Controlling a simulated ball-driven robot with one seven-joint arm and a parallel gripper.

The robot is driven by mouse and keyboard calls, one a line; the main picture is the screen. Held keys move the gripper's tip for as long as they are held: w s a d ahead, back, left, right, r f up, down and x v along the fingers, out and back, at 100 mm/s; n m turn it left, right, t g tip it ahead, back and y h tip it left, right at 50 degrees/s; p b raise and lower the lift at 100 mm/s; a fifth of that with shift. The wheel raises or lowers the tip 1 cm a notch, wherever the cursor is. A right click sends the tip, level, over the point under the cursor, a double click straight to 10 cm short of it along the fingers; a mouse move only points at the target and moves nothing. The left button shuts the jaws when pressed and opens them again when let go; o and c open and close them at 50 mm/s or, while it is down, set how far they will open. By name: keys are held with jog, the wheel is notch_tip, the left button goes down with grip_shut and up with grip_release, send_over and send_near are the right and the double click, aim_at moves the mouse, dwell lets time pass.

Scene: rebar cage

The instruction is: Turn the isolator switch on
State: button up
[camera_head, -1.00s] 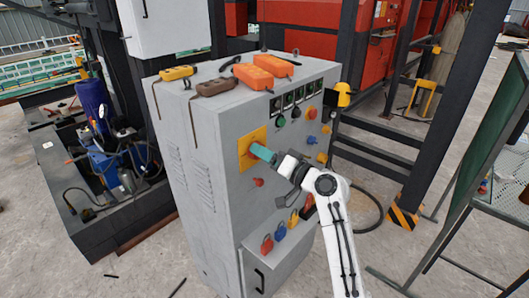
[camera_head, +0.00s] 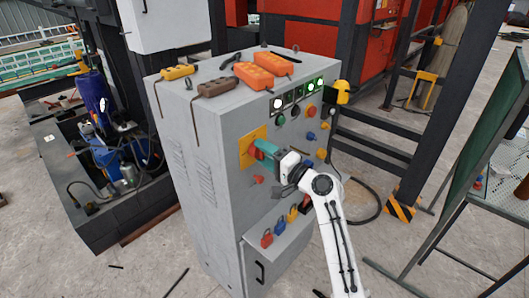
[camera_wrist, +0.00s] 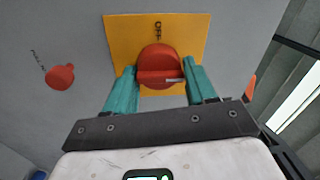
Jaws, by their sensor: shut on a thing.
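The isolator switch is a round red knob (camera_wrist: 160,60) with a raised handle bar, on a yellow plate (camera_wrist: 193,30) with dark lettering above the knob. In the wrist view the bar lies about level across the knob. In the head view the yellow plate (camera_head: 248,158) is on the front of a grey cabinet (camera_head: 228,180), and the red knob is partly hidden by my fingers. My gripper (camera_wrist: 160,78) has its teal fingers on either side of the handle bar and is shut on it. In the head view my gripper (camera_head: 262,150) reaches the knob from the right.
A smaller red knob (camera_wrist: 60,77) sits left of the plate in the wrist view. Orange boxes (camera_head: 254,76) lie on the cabinet top.

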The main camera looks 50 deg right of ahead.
jog(key=shift+s+d+f, duration=0.15)
jog(key=shift+d+f, duration=0.05)
jog(key=shift+f, duration=0.05)
jog(key=o, duration=0.8)
jog(key=shift+o, duration=0.9)
jog(key=shift+r, duration=0.1)
jog(key=shift+a, duration=0.1)
jog(key=s+b, duration=0.2)
jog(key=s, duration=0.8)
jog(key=shift+s+d+f+b, duration=0.2)
jog(key=shift+s+f+b, duration=0.1)
jog(key=shift+f+b, duration=0.15)
jog(key=shift+a, duration=0.1)
